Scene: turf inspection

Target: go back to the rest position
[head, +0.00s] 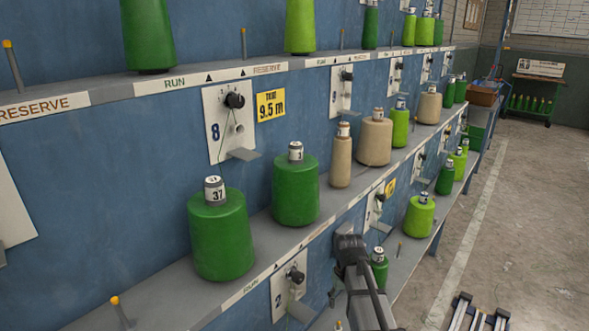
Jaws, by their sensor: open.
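My gripper (350,245) shows as a dark grey form at the end of my arm, low and right of the middle of the head view. It is in front of the lower part of the blue rack (100,165), and no yarn cone shows in it. Its fingers are hard to make out, and it hides part of the lower row. A small dark green cone (379,270) stands just right of it in the picture.
Dark green cones (220,240), (296,195) and beige cones (375,142), (340,162) stand on the middle shelf. A plate numbered 8 (215,150) and a yellow 9.5 m tag (271,105) are above. The floor (510,215) at right is largely clear.

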